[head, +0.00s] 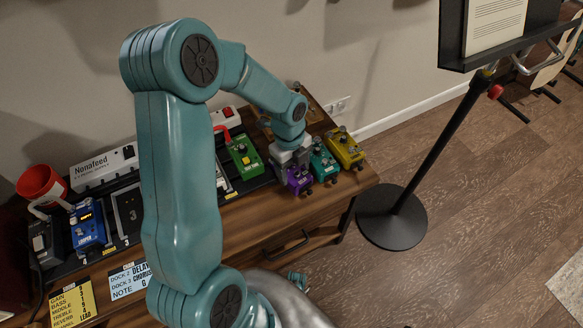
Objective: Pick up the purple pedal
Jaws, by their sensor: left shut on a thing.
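The purple pedal (299,180) stands near the right end of the wooden cabinet top, just left of a teal pedal. My left arm reaches over the cabinet from the front. My left gripper (292,163) points down at the purple pedal and is shut on it. The wrist and jaws cover the pedal's back part. I cannot tell whether the pedal is lifted off the wood.
A teal pedal (323,162) and a yellow pedal (345,150) stand close on the right. A green pedal (244,158) is on the left. A music stand (432,150) stands on the floor at right.

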